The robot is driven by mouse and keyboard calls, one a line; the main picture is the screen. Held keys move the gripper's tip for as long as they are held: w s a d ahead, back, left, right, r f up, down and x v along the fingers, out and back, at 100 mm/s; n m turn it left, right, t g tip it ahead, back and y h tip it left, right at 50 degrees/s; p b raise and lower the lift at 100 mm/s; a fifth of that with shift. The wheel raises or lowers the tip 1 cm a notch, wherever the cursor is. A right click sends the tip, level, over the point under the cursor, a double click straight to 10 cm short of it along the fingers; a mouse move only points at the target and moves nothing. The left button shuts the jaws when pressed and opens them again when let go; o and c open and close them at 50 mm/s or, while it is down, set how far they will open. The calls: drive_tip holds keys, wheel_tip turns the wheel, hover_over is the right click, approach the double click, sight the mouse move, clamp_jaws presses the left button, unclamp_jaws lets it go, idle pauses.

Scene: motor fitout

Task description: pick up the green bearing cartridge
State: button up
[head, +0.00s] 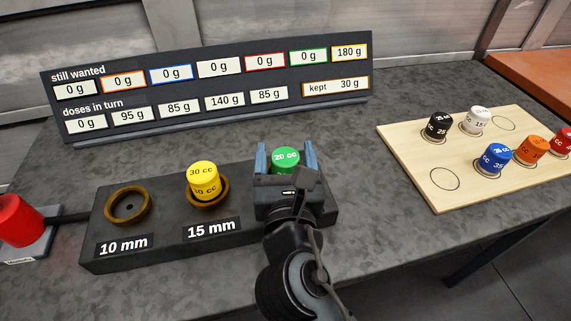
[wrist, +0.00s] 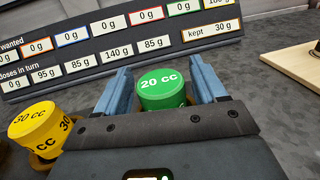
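The green bearing cartridge (head: 286,160), marked 20 cc, stands upright at the right end of the dark block (head: 165,248). Its lower part and whatever seat is under it are hidden by my gripper. My gripper (head: 286,158) is open, with one blue finger on each side of the cartridge. In the wrist view the green cartridge (wrist: 161,92) sits between the fingers of my gripper (wrist: 163,88), with a visible gap on both sides.
A yellow cartridge (head: 203,180) stands in the 15 mm ring; the 10 mm ring (head: 128,206) is empty. A red knob (head: 18,218) is at far left. A display board (head: 210,90) stands behind. A wooden board (head: 470,178) at right holds several cartridges.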

drive_tip(key=c, duration=1.2)
drive_tip(key=shift+o, duration=0.2)
drive_tip(key=shift+r, duration=0.1)
